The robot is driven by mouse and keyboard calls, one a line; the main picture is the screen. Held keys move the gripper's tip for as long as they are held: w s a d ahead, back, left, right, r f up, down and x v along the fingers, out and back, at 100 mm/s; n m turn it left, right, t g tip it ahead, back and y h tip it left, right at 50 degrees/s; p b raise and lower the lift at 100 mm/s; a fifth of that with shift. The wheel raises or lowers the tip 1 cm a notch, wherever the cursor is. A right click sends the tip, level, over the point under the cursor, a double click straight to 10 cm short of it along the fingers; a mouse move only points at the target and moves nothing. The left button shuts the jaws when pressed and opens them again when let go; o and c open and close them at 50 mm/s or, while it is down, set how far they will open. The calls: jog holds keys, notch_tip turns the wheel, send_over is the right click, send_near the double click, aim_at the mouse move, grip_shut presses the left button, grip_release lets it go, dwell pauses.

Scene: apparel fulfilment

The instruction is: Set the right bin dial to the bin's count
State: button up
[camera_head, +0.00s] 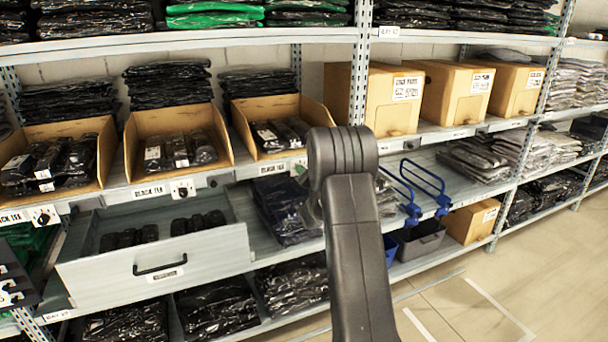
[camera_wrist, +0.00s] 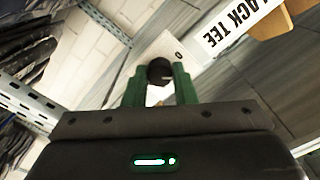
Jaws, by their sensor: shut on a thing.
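The right bin (camera_head: 240,125) is an open cardboard bin on the middle shelf, holding a few black folded packs; my arm covers part of its right side. Its dial is a round black knob (camera_wrist: 159,68) on a white plate (camera_wrist: 180,55) on the shelf edge, next to a "BLACK TEE" label (camera_wrist: 240,25). My gripper (camera_wrist: 160,82) has its green fingers on either side of the knob, shut on it. In the head view the dial is hidden behind my gripper and arm.
Two more cardboard bins, left (camera_head: 105,150) and middle (camera_head: 228,155), have dials (camera_head: 43,215) and (camera_head: 182,189) below them. A grey drawer (camera_head: 110,275) stands pulled out below. The floor (camera_head: 550,270) at right is clear.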

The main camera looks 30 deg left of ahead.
jog(key=o, duration=1)
jog(key=b+v, duration=0.1)
jog(key=v, duration=1.3)
jog(key=shift+b, duration=0.3)
jog(key=shift+a, duration=0.15)
jog(key=p+x, duration=0.1)
jog(key=x, duration=1.2)
jog(key=shift+w+a+p, duration=0.25)
jog(key=shift+w+p, duration=0.05)
jog(key=shift+d, duration=0.1)
